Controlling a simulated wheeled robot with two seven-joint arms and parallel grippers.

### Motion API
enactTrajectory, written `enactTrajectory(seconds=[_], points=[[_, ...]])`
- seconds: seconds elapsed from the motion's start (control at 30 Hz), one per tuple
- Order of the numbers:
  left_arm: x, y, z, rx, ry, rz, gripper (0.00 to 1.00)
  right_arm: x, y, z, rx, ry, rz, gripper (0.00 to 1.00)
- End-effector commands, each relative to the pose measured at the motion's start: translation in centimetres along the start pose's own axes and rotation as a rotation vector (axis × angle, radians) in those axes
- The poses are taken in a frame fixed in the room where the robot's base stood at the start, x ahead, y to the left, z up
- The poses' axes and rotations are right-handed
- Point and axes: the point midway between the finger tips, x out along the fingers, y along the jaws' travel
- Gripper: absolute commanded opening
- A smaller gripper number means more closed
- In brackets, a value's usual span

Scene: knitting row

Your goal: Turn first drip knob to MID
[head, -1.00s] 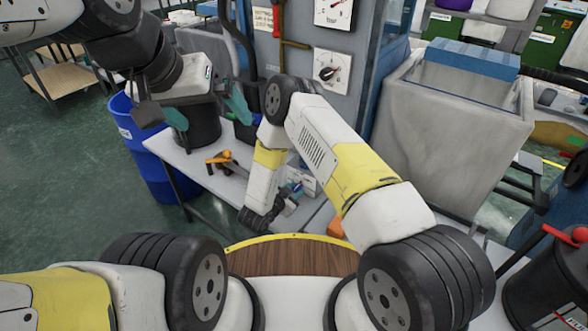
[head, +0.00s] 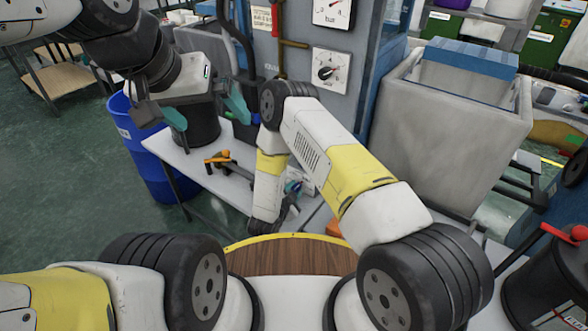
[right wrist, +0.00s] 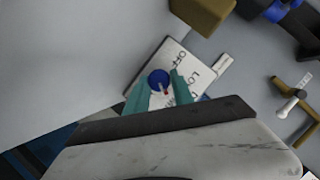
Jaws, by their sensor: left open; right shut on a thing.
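In the right wrist view, a round blue knob (right wrist: 157,77) with a red pointer mark sits on a white plate (right wrist: 147,72) lettered "OFF" and "LO". The red mark faces down and slightly right in that view. The teal fingers of my right gripper (right wrist: 160,87) are closed on the knob from both sides. They cover part of the plate, so other lettering is hidden. In the head view, my right forearm hides most of this gripper. My left gripper (head: 212,122) is open and empty, in front of the grey panel at upper left.
A grey panel (head: 285,60) with two white dials stands behind. A white bench (head: 200,172) carries an orange-handled valve (head: 218,158). A blue barrel (head: 145,160) is at left, a large grey bin (head: 440,130) at right. An orange-brown block (right wrist: 200,12) is near the plate.

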Motion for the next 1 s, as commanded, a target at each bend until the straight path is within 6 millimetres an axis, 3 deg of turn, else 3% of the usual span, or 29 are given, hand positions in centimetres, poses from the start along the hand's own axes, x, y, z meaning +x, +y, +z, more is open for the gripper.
enactTrajectory(seconds=[0.13, 0.17, 0.23, 0.27, 0.63, 1.0], points=[[0.0, 0.0, 0.0, 0.000, 0.000, 0.000, 1.00, 0.0, 0.1, 0.1, -0.002, -0.002, 0.003, 0.00], [0.0, 0.0, 0.0, 0.000, 0.000, 0.000, 1.00, 0.0, 0.1, 0.1, -0.002, -0.002, 0.003, 0.34], [0.0, 0.0, 0.0, 0.000, 0.000, 0.000, 1.00, 0.0, 0.1, 0.1, -0.002, -0.002, 0.002, 0.48], [0.0, 0.0, 0.0, 0.000, 0.000, 0.000, 1.00, 0.0, 0.1, 0.1, -0.002, -0.002, 0.002, 0.50], [0.0, 0.0, 0.0, 0.000, 0.000, 0.000, 1.00, -0.5, 0.0, 0.1, -0.002, -0.002, 0.001, 0.50], [0.0, 0.0, 0.0, 0.000, 0.000, 0.000, 1.00, -6.3, 0.0, 0.1, -0.003, -0.003, 0.001, 0.50]])
